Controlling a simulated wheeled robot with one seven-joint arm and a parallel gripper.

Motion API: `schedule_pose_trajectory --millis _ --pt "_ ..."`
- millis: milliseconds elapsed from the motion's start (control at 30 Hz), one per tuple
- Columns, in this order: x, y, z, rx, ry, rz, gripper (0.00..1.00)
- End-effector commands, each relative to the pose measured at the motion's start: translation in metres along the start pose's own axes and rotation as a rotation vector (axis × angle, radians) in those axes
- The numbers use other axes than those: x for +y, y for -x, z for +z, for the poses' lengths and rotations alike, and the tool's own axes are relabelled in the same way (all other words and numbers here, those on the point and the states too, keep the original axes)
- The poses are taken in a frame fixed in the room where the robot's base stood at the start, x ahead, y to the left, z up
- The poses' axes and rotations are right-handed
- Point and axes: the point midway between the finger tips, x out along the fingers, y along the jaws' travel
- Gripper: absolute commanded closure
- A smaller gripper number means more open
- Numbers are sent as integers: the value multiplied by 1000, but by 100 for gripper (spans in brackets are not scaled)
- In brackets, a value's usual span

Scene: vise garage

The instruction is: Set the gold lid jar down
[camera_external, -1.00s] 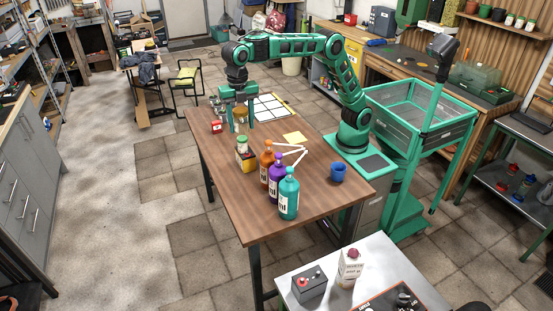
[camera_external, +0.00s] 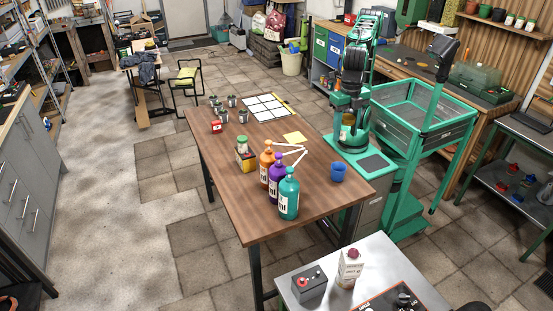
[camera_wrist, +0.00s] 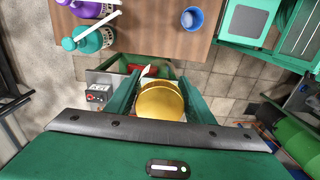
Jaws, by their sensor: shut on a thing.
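The gold lid jar (camera_wrist: 160,100) is between the two green fingers of my gripper (camera_wrist: 160,86) in the wrist view, its round gold lid facing the camera. My gripper is shut on it. In the external view, my arm is folded back above its base, with my gripper (camera_external: 348,106) low beside the column. The jar shows there only as a small amber patch (camera_external: 348,117), partly hidden by the arm. It is held off the wooden table (camera_external: 225,175), near that table's right side.
An orange bottle (camera_external: 267,163), a purple bottle (camera_external: 276,180) and a teal bottle (camera_external: 289,196) stand near a blue cup (camera_external: 338,172). A white grid board (camera_external: 268,107) and several small grey jars (camera_external: 232,101) are at the far end. The table's left middle is clear.

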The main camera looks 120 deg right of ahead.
Motion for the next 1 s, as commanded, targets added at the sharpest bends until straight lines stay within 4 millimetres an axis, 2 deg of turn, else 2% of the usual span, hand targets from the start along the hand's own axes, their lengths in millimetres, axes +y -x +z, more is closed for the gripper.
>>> schedule_pose_trajectory --millis 33,100,333,567,833,1000 --pt "-16 -2 -2 -3 6 4 78" --pt "-35 -5 -4 -7 9 6 78" --pt "-82 -14 -6 -18 19 17 78" --pt "-78 -70 -4 -22 15 11 78" --pt "-77 -152 -3 -23 16 10 78" --pt "-76 -185 -2 -20 15 12 78"
